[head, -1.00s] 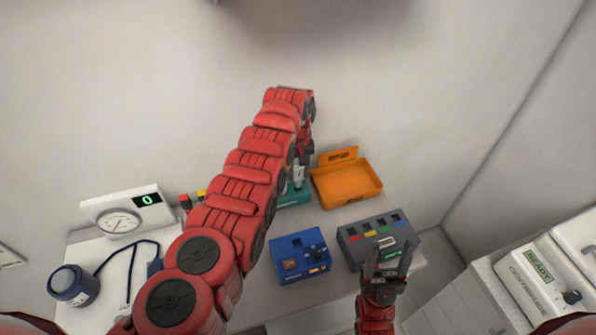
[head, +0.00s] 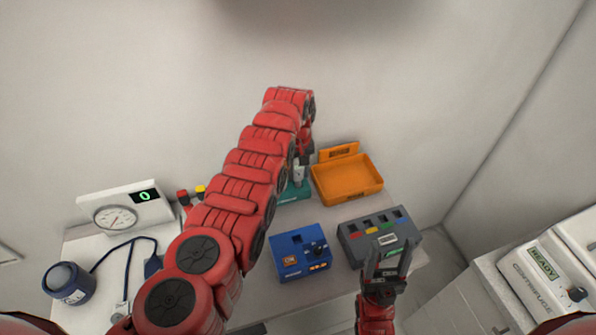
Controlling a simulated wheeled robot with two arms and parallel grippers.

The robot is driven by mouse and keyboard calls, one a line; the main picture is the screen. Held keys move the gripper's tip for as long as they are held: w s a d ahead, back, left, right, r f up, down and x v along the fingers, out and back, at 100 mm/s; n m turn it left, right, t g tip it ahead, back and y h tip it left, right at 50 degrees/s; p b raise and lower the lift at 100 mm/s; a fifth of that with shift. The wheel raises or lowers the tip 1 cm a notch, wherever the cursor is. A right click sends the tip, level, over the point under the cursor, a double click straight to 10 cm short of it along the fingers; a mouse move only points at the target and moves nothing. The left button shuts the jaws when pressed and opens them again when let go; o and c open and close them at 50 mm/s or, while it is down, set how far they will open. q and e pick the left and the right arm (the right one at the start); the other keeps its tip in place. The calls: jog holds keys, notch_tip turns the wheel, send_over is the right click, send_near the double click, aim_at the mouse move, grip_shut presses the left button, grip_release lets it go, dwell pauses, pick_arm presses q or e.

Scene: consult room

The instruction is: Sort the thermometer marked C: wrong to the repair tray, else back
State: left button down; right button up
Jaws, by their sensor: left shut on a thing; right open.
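My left arm reaches across the table to the back. Its gripper (head: 300,163) is mostly hidden behind the arm and is shut on a small white thing (head: 299,173), probably a thermometer, at a teal holder (head: 297,192). No letter can be read on it, and I cannot tell whether it still touches the holder. An orange tray (head: 347,194) with a label plate at its back stands just right of the holder; it looks empty. My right gripper (head: 387,259) is open and empty, fingers up, in front of a grey box.
The grey box (head: 402,239) has several coloured marks and slots. A blue box (head: 290,241) with a knob stands left of it. A white scale (head: 138,204) reading 0 and a dark blue cuff (head: 66,290) are at left. A centrifuge (head: 549,281) is at right.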

pick_arm(q)
jog(key=shift+f+b, duration=0.95)
jog(key=shift+f, duration=0.05)
jog(key=shift+c, duration=1.8)
grip_release()
